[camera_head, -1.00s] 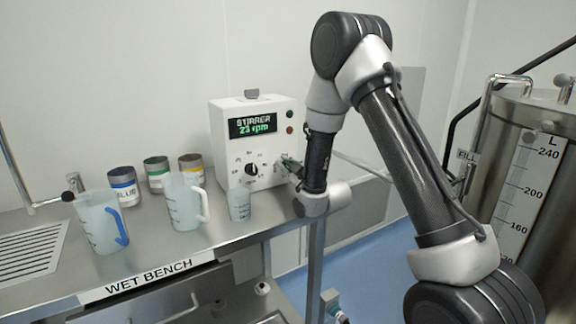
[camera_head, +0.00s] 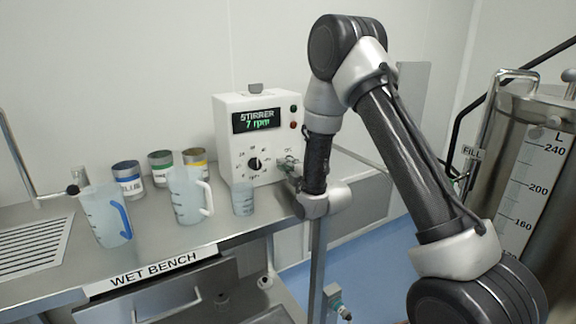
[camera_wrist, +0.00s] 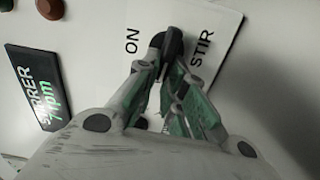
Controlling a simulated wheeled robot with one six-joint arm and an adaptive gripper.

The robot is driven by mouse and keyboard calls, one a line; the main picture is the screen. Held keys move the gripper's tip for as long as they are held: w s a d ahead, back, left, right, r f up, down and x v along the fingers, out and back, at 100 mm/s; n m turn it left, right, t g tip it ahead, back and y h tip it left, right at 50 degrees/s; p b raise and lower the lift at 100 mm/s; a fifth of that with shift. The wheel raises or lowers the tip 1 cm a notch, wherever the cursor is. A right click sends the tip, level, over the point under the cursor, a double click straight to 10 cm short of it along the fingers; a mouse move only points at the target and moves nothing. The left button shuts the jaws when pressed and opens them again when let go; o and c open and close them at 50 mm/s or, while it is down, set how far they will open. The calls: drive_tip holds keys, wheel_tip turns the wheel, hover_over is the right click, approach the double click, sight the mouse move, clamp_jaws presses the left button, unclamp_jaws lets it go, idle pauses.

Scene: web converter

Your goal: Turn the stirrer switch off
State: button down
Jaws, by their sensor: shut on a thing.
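The stirrer box (camera_head: 228,133) is a white unit on the wet bench. Its display (camera_head: 256,119) reads "STIRRER 7 rpm", and the wrist view shows the same display (camera_wrist: 37,88). My gripper (camera_head: 291,166) is at the right side of the box's front. In the wrist view my gripper (camera_wrist: 168,46) has its fingers together on the white label plate (camera_wrist: 212,22), between the words "ON" and "STIR".
A black dial (camera_head: 254,164) is on the box front, left of my gripper. A small beaker (camera_head: 243,199), two jugs (camera_head: 187,197) (camera_head: 105,214) and several labelled tins (camera_head: 127,181) stand to the left on the bench (camera_head: 150,250). A steel tank (camera_head: 530,150) stands at right.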

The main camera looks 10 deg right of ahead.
drive_tip(key=shift+f+n, duration=0.2)
drive_tip(key=shift+n, duration=0.3)
drive_tip(key=c, duration=1.5)
unclamp_jaws()
drive_tip(key=v, duration=0.7)
drive_tip(key=shift+s+r, duration=0.1)
drive_tip(key=shift+s, duration=0.15)
